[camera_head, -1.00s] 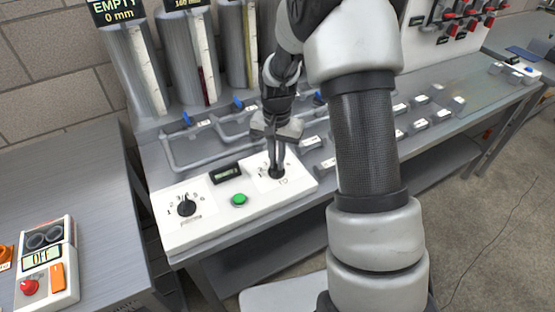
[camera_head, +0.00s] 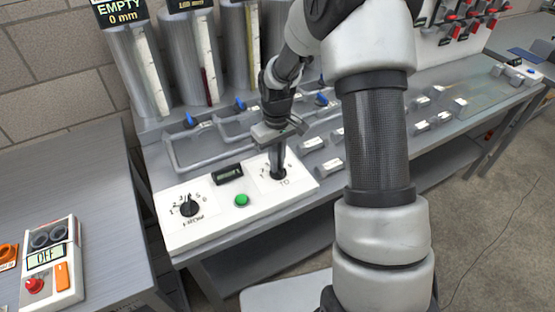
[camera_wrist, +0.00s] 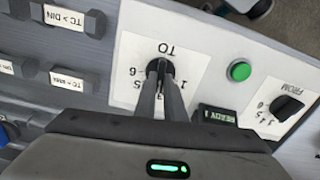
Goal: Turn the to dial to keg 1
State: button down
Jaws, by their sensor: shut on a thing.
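The TO dial (camera_head: 278,176) is a black knob on a white panel (camera_head: 222,232), ringed by numbers. My gripper (camera_head: 277,170) reaches down from above and is shut on this knob. In the wrist view, both fingertips (camera_wrist: 159,73) sit on either side of the TO dial (camera_wrist: 158,63), touching it. There the picture is upside down, with a 6 and 5 left of the knob and a 1 to its right. The fingers hide some of the numbers, and I cannot tell which number the knob points at.
The FROM dial (camera_head: 189,207) is at the panel's left. A green button (camera_head: 241,199) and a small display (camera_wrist: 216,116) reading READY lie between the dials. Pipes with blue-handled valves (camera_head: 190,121) stand behind. A control box (camera_head: 50,262) reading OFF is far left.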

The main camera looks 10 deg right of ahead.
jog(key=n+p, duration=0.1)
jog(key=n, duration=0.2)
jog(key=shift+a+r+n, duration=0.1)
jog(key=shift+r+n, duration=0.05)
jog(key=shift+n, duration=0.25)
jog(key=n+p, duration=0.1)
jog(key=n, duration=0.2)
jog(key=shift+n, duration=0.3)
jog(key=n+p, duration=0.2)
jog(key=n, duration=0.4)
jog(key=shift+s+a+p, duration=0.1)
jog(key=shift+s+p, duration=0.05)
jog(key=shift+p, duration=0.15)
jog(key=c, duration=1.8)
grip_release()
jog(key=shift+c, duration=0.2)
jog(key=shift+s, duration=0.1)
notch_tip(320, 180, up, 17)
jog(key=p, duration=0.1)
jog(key=shift+r+p, duration=0.15)
jog(key=shift+p, duration=0.15)
jog(key=shift+r, duration=0.1)
